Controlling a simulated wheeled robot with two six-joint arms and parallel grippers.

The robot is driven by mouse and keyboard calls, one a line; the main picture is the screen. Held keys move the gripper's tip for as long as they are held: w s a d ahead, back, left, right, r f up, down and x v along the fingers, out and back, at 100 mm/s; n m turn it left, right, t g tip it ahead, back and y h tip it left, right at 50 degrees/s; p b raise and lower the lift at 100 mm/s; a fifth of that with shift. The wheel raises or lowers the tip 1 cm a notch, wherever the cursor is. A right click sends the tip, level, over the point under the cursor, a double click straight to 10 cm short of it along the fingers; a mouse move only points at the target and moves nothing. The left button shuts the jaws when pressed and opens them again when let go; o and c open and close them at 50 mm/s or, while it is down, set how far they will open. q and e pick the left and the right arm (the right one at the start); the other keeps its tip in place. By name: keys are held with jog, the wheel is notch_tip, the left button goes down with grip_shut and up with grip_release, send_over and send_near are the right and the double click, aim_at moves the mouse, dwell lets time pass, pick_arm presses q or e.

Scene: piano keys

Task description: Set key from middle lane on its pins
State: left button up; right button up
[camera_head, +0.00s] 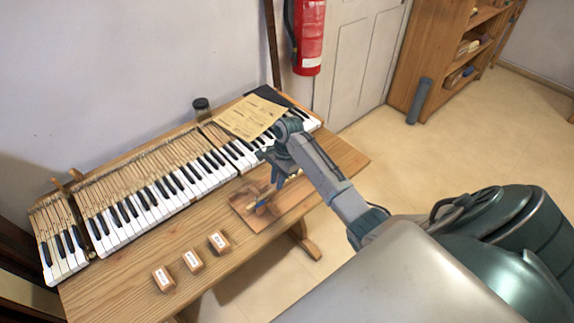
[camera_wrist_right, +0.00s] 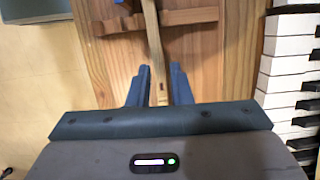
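A wooden key (camera_wrist_right: 154,45) runs lengthwise between the two blue fingers of my right gripper (camera_wrist_right: 160,78). The fingers stand close on both sides of it; I cannot tell whether they press on it. In the head view my right gripper (camera_head: 268,192) is low over a brown wooden tray (camera_head: 240,209) in front of the keyboard, and the arm partly hides the tray. The keyboard (camera_head: 160,190) lies along the bench, with white and black keys and bare wooden key levers behind. The pins and any gap in the key row are hard to make out. My left gripper is out of view.
Three small labelled wooden blocks (camera_head: 192,260) stand near the bench's front edge. A printed sheet (camera_head: 250,117) lies over the keyboard's far end. A dark jar (camera_head: 201,106) stands behind the keys. The bench (camera_head: 130,277) is bare at front left.

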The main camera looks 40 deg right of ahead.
jog(key=shift+f, duration=0.7)
grip_shut()
